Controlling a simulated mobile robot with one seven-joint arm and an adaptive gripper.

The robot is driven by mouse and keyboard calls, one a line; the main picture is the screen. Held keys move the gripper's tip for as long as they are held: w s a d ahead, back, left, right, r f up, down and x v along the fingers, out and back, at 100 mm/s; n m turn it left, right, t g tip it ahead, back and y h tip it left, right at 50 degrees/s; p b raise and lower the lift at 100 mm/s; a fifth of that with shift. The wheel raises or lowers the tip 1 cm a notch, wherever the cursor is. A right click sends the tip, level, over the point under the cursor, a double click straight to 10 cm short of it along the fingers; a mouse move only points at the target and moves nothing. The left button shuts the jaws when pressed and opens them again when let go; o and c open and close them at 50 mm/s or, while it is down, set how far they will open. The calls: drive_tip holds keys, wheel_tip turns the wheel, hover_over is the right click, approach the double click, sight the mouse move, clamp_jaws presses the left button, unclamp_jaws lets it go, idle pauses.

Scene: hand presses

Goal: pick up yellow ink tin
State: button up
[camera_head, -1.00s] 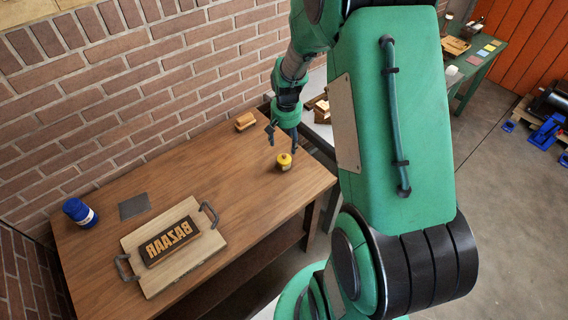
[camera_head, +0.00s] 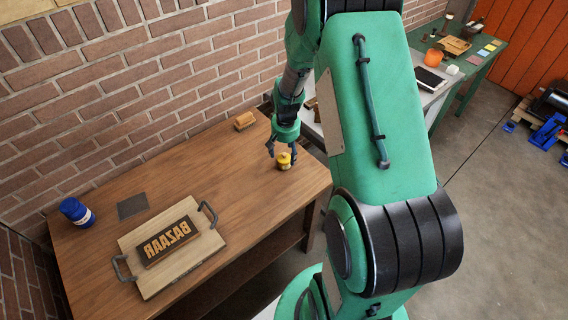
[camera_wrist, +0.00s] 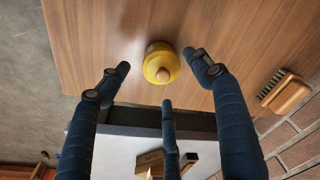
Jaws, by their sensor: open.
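The yellow ink tin (camera_head: 284,161) stands on the wooden table (camera_head: 110,185) near its right end. In the wrist view the tin (camera_wrist: 161,63) is a round yellow pot with a pale knob on top. My gripper (camera_head: 281,153) is at the tin, seen from above in the head view. In the wrist view my gripper (camera_wrist: 160,80) has its dark fingers spread apart, with the tin beyond and between the tips. The fingers are open and empty. Whether any fingertip touches the tin cannot be told.
A wooden brush (camera_head: 244,121) lies at the table's back edge; it also shows in the wrist view (camera_wrist: 286,92). A board with handles (camera_head: 150,277) carries a BAZAAR block (camera_head: 168,242). A blue tin (camera_head: 77,212) and dark plate (camera_head: 132,206) are at left.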

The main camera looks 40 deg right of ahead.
sight(284, 154)
drive_tip(key=shift+w+d+f+b, duration=0.1)
drive_tip(key=shift+f+b, duration=0.15)
drive_tip(key=shift+f, duration=0.6)
drive_tip(key=shift+w+a+f+b, duration=0.15)
drive_tip(key=shift+f+b, duration=0.1)
drive_tip(key=shift+f, duration=0.6)
drive_tip(key=shift+w+d+f+b, duration=0.15)
drive_tip(key=shift+f+b, duration=0.1)
drive_tip(key=shift+f, duration=0.6)
drive_tip(key=shift+c, duration=0.5)
drive_tip(key=c, duration=1.4)
drive_tip(key=shift+o, duration=0.2)
drive_tip(key=shift+r, duration=0.1)
drive_tip(key=shift+r, duration=0.45)
drive_tip(key=r, duration=0.1)
drive_tip(key=r+p, duration=0.1)
drive_tip(key=shift+s+r, duration=0.25)
drive_tip(key=shift+r, duration=0.15)
drive_tip(key=s+a, duration=0.2)
drive_tip(key=s, duration=0.2)
drive_tip(key=s+a+p, duration=0.1)
drive_tip(key=s+a, duration=0.2)
drive_tip(key=s, duration=0.2)
drive_tip(key=s+a+r+p, duration=0.1)
drive_tip(key=s+a, duration=0.1)
drive_tip(key=s, duration=0.3)
drive_tip(key=shift+a, duration=0.15)
